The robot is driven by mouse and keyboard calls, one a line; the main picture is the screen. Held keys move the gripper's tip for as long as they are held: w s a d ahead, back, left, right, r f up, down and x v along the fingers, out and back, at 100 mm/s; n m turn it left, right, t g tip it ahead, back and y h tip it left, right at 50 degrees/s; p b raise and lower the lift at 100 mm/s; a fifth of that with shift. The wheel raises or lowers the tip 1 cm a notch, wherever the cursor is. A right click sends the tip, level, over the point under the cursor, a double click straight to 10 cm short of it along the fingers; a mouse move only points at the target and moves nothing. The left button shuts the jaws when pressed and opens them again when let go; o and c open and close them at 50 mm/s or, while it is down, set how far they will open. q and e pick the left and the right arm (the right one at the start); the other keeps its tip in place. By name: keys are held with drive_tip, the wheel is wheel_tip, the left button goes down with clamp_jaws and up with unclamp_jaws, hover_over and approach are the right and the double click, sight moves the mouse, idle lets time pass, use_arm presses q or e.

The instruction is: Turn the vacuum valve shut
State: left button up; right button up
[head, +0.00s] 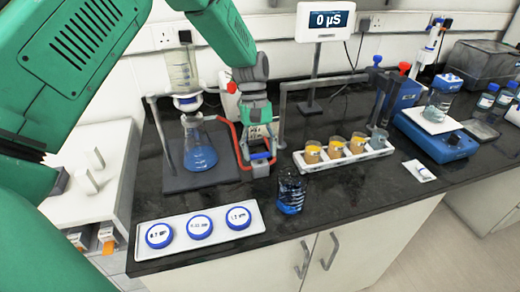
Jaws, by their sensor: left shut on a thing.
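The vacuum valve (261,168) appears as a small blue-grey block on the black bench, with red hose (233,138) running to it. My left gripper (258,150) comes down from above and is shut on the valve. The fingers hide most of its handle, so I cannot tell how far it is turned. Left of it, a glass flask (200,155) with blue liquid stands under a filter funnel (184,75) on a dark stand base. My right gripper is not in view.
A white tray with three blue-lidded dishes (200,228) lies in front. A rack (345,157) of orange-filled cups is farther right.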

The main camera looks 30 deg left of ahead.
use_arm(q)
drive_tip(key=shift+w+r, duration=0.1)
drive_tip(key=shift+w, duration=0.1)
drive_tip(key=m+p, duration=0.2)
drive_tip(key=shift+w+r+m+g+y, duration=0.1)
drive_tip(key=shift+r+m+g+y, duration=0.05)
drive_tip(key=shift+m+g+y, duration=0.2)
drive_tip(key=m+p, duration=0.1)
drive_tip(key=m, duration=0.1)
drive_tip(key=m+y+p, duration=0.1)
drive_tip(key=m, duration=0.1)
drive_tip(key=shift+w+g+y, duration=0.1)
drive_tip(key=shift+g+y, duration=0.15)
drive_tip(key=m+y+p, duration=0.1)
drive_tip(key=m, duration=0.1)
drive_tip(key=m+y, duration=0.1)
drive_tip(key=m, duration=0.2)
drive_tip(key=shift+d+p, duration=0.2)
drive_tip(key=shift+p, duration=0.15)
drive_tip(key=m+y, duration=0.1)
drive_tip(key=m, duration=0.2)
drive_tip(key=m+y+p, duration=0.1)
drive_tip(key=m, duration=0.2)
drive_tip(key=shift+d+t+p, duration=0.15)
drive_tip(key=shift+t+p, duration=0.15)
drive_tip(key=shift+t, duration=0.1)
drive_tip(key=o, duration=1.1)
drive_tip(key=shift+c, duration=0.2)
drive_tip(key=shift+o, duration=0.5)
drive_tip(key=shift+f, duration=0.25)
